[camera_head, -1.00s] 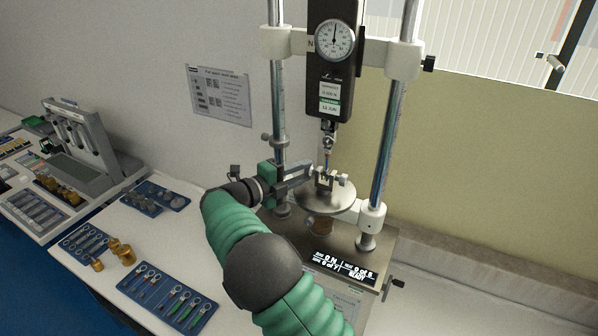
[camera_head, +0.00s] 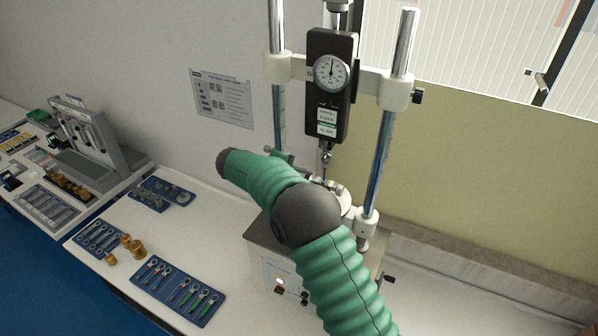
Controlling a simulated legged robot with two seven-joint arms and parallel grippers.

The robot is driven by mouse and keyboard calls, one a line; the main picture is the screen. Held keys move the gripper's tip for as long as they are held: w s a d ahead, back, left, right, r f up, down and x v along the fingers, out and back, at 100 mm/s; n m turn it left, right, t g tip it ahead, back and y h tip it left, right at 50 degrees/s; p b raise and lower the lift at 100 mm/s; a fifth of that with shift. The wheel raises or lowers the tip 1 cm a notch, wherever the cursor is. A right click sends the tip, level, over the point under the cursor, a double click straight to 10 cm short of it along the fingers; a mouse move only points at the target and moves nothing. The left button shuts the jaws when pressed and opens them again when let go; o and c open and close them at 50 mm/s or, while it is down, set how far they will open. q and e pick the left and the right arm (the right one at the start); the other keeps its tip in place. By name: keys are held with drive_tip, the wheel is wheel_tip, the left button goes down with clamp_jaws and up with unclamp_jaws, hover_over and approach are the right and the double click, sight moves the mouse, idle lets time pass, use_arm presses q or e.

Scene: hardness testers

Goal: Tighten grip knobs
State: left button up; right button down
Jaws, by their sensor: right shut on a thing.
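The tester's force gauge (camera_head: 331,82) hangs between two posts, with a thin rod below it. Under it, a small metal grip with knobs (camera_head: 336,187) sits on the round plate (camera_head: 346,207), partly hidden by my arm. My green right arm reaches up from the bottom and bends over in front of the tester base. My right gripper (camera_head: 312,180) is mostly hidden behind the arm; only part of its green body shows beside the left post. It is shut at the grip, on what appears to be a knob; the contact is hidden. My left gripper is out of view.
Blue trays (camera_head: 178,290) with ring-ended parts and brass pieces (camera_head: 133,246) lie on the white bench at the left. A grey device (camera_head: 92,140) stands farther left. A side knob (camera_head: 388,279) sticks out at the right of the tester base. Bench at the right is clear.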

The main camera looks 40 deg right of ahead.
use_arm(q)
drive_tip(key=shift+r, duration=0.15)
use_arm(e)
drive_tip(key=shift+s+d+f, duration=0.1)
drive_tip(key=shift+s+f, duration=0.1)
drive_tip(key=shift+f, duration=0.15)
drive_tip(key=c, duration=1.3)
unclamp_jaws()
drive_tip(key=shift+o, duration=1)
drive_tip(key=shift+w+d, duration=0.1)
drive_tip(key=shift+d, duration=0.35)
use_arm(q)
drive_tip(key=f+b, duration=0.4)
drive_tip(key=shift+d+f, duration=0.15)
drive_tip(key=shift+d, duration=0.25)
use_arm(e)
drive_tip(key=v, duration=1.6)
drive_tip(key=shift+w+a+r, duration=0.25)
drive_tip(key=shift+r, duration=0.1)
